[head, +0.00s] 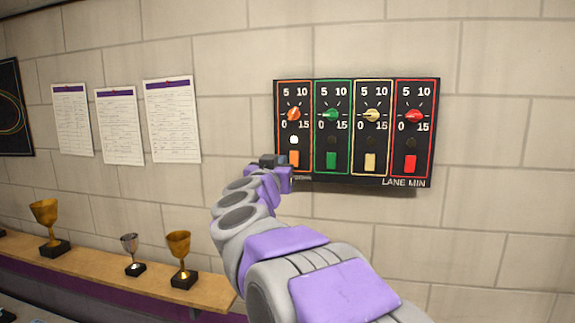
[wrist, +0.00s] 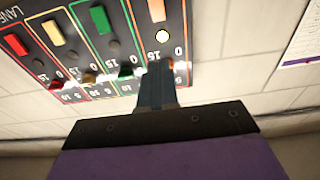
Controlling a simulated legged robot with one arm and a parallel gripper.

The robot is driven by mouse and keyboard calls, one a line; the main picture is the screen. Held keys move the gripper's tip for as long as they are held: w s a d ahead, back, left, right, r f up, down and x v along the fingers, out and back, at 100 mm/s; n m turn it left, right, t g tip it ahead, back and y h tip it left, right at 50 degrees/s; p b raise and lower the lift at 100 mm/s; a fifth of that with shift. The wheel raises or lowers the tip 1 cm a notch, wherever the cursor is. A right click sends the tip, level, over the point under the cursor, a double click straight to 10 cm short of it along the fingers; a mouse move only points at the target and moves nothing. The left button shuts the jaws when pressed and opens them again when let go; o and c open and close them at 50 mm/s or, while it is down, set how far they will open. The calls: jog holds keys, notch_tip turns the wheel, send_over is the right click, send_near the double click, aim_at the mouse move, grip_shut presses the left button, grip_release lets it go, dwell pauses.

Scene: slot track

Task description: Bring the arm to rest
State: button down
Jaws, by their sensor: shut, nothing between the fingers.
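My gripper (head: 272,161) is at the end of my outstretched arm, near the lower left corner of the black lane panel (head: 356,183). In the wrist view its fingers (wrist: 157,72) are together, with nothing held. They overlap the orange lane's lower end in that picture; whether they touch the panel I cannot tell. The orange lane has an orange knob (head: 293,114), a lit white lamp (head: 294,140) and an orange switch (head: 293,158), partly close to the gripper. The wrist view also shows the lit lamp (wrist: 162,36).
Green (head: 331,115), yellow (head: 372,115) and red (head: 415,116) knobs have dark lamps below. A wooden shelf (head: 110,280) with three trophies runs along the left, below paper sheets (head: 122,125). The wall right of the panel is bare.

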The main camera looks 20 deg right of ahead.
jog(key=a, duration=0.5)
jog(key=s+a+f+n+t+y+b, duration=0.1)
jog(key=a+f+n+y+b, duration=0.3)
jog(key=f, duration=0.3)
jog(key=s+a+f+n+y+b, duration=0.1)
jog(key=a+f+n+y+b, duration=0.1)
jog(key=f+y+b, duration=0.35)
jog(key=s+a+f+n+g+y+b, duration=0.15)
jog(key=s+a+f, duration=0.25)
jog(key=f, duration=0.4)
jog(key=s+a+f+n+g+y+b, duration=0.1)
jog(key=s+a+f+g+y+b, duration=0.25)
jog(key=f, duration=0.55)
jog(key=s+a+f+n+g+b, duration=0.1)
jog(key=s+a+f+g+b, duration=0.1)
jog(key=s+a+f, duration=0.35)
jog(key=s+d+f+m+g+h+b, duration=0.1)
jog(key=s+d+f+g+b, duration=0.2)
jog(key=s+f, duration=0.7)
jog(key=s+d+f+g+h+b, duration=0.1)
jog(key=s+d+f+g+b, duration=0.3)
jog(key=s+f, duration=0.6)
jog(key=s+d+f+m+g+h+b, duration=0.1)
jog(key=s+d+f+g+b, duration=0.2)
jog(key=s+f, duration=0.7)
jog(key=s+d+g, duration=0.1)
jog(key=s+g, duration=0.1)
jog(key=s, duration=0.1)
jog(key=shift+d+f+m, duration=0.25)
jog(key=shift+m, duration=0.1)
